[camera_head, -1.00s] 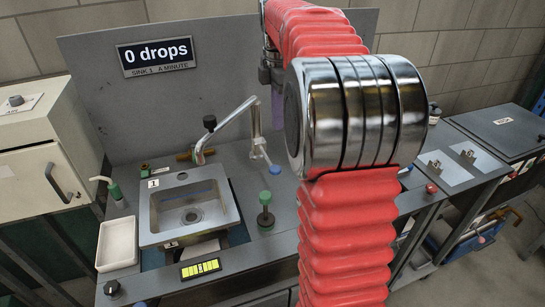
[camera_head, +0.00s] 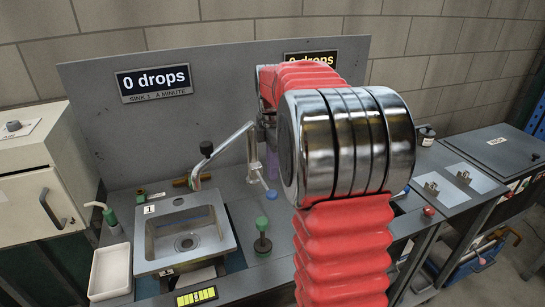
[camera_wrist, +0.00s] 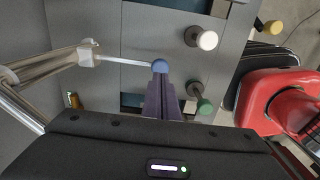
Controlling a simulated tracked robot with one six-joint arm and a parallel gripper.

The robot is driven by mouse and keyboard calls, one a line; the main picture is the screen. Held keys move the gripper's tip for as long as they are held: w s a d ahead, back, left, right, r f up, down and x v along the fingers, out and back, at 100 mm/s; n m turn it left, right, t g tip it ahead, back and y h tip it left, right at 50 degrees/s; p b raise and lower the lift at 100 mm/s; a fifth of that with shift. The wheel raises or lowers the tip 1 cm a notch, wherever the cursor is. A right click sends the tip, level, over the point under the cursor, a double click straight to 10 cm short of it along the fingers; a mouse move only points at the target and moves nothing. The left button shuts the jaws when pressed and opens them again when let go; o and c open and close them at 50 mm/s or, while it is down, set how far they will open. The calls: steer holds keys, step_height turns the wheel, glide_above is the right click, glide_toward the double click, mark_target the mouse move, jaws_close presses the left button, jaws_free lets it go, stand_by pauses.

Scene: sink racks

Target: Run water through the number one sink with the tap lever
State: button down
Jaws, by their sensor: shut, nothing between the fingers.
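The number one sink (camera_head: 160,262) is a square steel basin with a "1" tag on its rim. A chrome tap (camera_head: 232,138) arches over its back edge, and I see no water falling from it. The tap lever is a thin white rod ending in a blue knob (camera_head: 271,195), right of the tap; the blue knob (camera_wrist: 160,66) also shows in the wrist view. My gripper (camera_head: 272,168) has purple fingers, partly hidden by my arm. In the wrist view my gripper (camera_wrist: 161,80) is shut and empty, its tips close by the knob. I cannot tell whether they touch.
The sign (camera_head: 155,82) above sink 1 reads "0 drops". A second sign (camera_head: 312,57) is partly hidden by my arm. A green knob (camera_head: 262,223) stands right of the basin, and a white tray (camera_head: 110,271) lies left of it.

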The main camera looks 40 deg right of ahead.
mark_target(272, 192)
steer(key=shift+f, duration=2.75)
